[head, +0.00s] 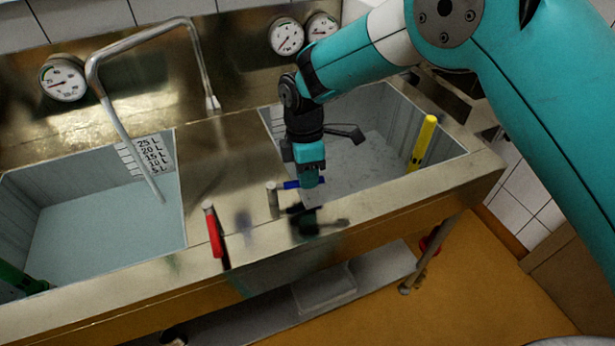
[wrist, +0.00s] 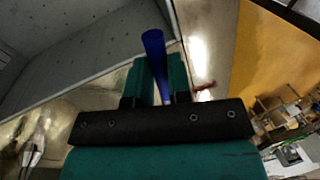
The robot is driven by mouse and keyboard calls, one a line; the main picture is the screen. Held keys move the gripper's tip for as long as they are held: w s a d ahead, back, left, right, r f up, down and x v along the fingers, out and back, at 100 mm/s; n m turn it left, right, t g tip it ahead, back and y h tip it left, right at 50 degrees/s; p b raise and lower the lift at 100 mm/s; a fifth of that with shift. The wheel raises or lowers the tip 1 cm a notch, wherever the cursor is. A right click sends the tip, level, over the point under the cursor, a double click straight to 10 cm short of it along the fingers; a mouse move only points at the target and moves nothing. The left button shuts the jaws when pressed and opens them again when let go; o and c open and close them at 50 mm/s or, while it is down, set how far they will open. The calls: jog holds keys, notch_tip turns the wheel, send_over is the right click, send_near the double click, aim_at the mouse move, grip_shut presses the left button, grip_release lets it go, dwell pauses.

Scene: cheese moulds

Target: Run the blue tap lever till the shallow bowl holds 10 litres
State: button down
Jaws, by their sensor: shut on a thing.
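The blue tap lever (head: 290,185) sits on a short metal post on the front ledge between the two basins. My gripper (head: 309,180) points down at it from above. In the wrist view the blue lever (wrist: 154,50) stands between the two fingers of my gripper (wrist: 160,80), which is shut on it. The left basin (head: 185,225) looks shallow and holds pale blue-grey water. Its litre scale (head: 152,155) is marked 5 to 25 L, and the water surface lies near the lowest marks; the exact reading is unclear. A bent metal spout (head: 135,40) reaches over this basin.
A red lever (head: 214,230) stands on the ledge left of the blue one. The right basin (head: 375,110) shows a grey floor and an upright yellow tube (head: 423,142). A green piece (head: 20,278) is in the left basin's near corner. Dial gauges (head: 63,78) line the back wall.

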jog(key=shift+a, duration=0.1)
jog(key=c, duration=1.1)
grip_release()
jog(key=shift+o, duration=0.2)
jog(key=shift+r, duration=0.15)
jog(key=w+a+r, duration=0.1)
jog(key=w+r, duration=0.2)
jog(key=r, duration=1.4)
jog(key=shift+b, duration=0.35)
jog(key=shift+w+f, duration=0.1)
